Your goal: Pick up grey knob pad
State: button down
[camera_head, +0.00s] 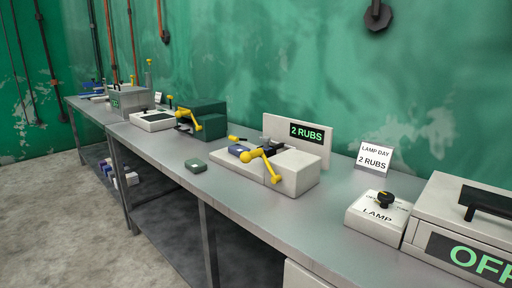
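A small flat grey-green block (196,166) lies on the bench near its front edge. It may be the grey knob pad, but I cannot make out a knob on it. A white machine (298,178) with a yellow ball-ended crank stands to its right, under a sign reading "2 RUBS". A blue piece (238,149) and a small grey part sit on this machine; their details are too small to tell. My gripper is not in view.
The grey metal bench (240,204) runs from far left to near right. A white LAMP box (378,216) with a black knob, a card and an OFF case (468,222) stand at right. A dark green box (203,118) and white tray (153,120) stand farther left.

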aim_at(267, 140)
jog(key=z, duration=0.4)
jog(key=j+z, duration=0.25)
jog(key=z, duration=0.15)
jog(key=i+j+z, duration=0.1)
jog(key=j+z, duration=0.4)
jog(key=z, duration=0.25)
jog(key=j+z, duration=0.2)
jog(key=j, duration=0.15)
jog(key=k+j+z, duration=0.15)
jog(key=j, duration=0.2)
jog(key=k+j+z, duration=0.2)
jog(key=j, duration=0.15)
jog(key=k+j, duration=0.1)
jog(key=j, duration=0.25)
jog(key=k+j+z, duration=0.15)
jog(key=j, duration=0.25)
jog(key=k+j, duration=0.1)
jog(key=j, duration=0.25)
jog(key=z, duration=0.05)
